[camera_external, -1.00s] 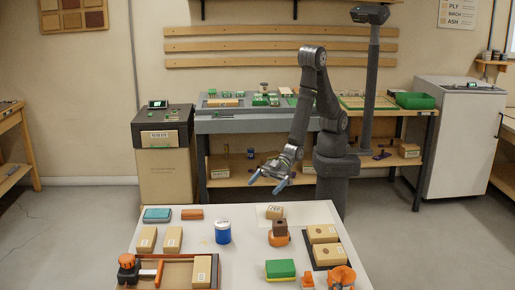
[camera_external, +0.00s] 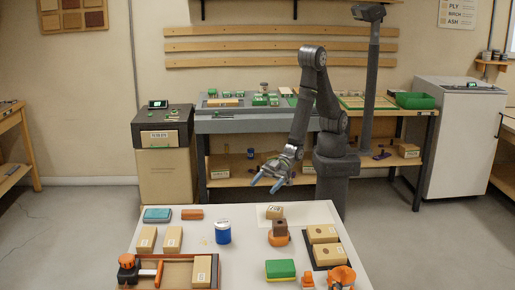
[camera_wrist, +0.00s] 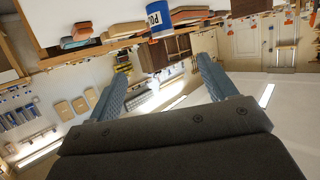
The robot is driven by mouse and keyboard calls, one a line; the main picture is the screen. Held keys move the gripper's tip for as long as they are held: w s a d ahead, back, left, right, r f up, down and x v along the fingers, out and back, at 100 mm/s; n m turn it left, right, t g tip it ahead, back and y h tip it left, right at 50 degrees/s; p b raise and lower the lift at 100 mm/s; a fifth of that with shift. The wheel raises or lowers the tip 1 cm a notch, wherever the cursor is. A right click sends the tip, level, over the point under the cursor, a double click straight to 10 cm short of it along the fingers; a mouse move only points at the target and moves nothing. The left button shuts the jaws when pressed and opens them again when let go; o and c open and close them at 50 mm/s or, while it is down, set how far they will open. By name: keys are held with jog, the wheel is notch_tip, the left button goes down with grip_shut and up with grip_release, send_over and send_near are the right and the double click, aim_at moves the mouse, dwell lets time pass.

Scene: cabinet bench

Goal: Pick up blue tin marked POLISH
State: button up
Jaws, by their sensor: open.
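The blue tin (camera_external: 223,232) with a white lid stands upright on the white table, near its middle. In the wrist view the tin (camera_wrist: 160,20) appears near the top centre, with part of a white label reading "POL" visible. My gripper (camera_external: 268,183) hangs in the air beyond the far edge of the table, above table height and to the right of the tin. Its two blue fingers are spread and nothing is between them. The fingers also show in the wrist view (camera_wrist: 158,82), clearly apart from the tin.
Two wooden blocks (camera_external: 173,239) lie left of the tin. A teal block (camera_external: 157,215) and an orange block (camera_external: 192,214) lie behind-left. A brown block on an orange piece (camera_external: 279,238) stands right. A green-topped box (camera_external: 281,269) and an orange clamp (camera_external: 128,270) are nearer the front.

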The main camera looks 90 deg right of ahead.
jog(key=n+g+h, duration=0.3)
jog(key=g+h, duration=0.3)
jog(key=g, duration=0.1)
send_near(226, 219)
jog(key=x, duration=0.8)
jog(key=shift+a, duration=0.15)
jog(key=shift+x, duration=3.35)
jog(key=shift+w, duration=0.1)
jog(key=shift+c, duration=0.4)
jog(key=c, duration=1.1)
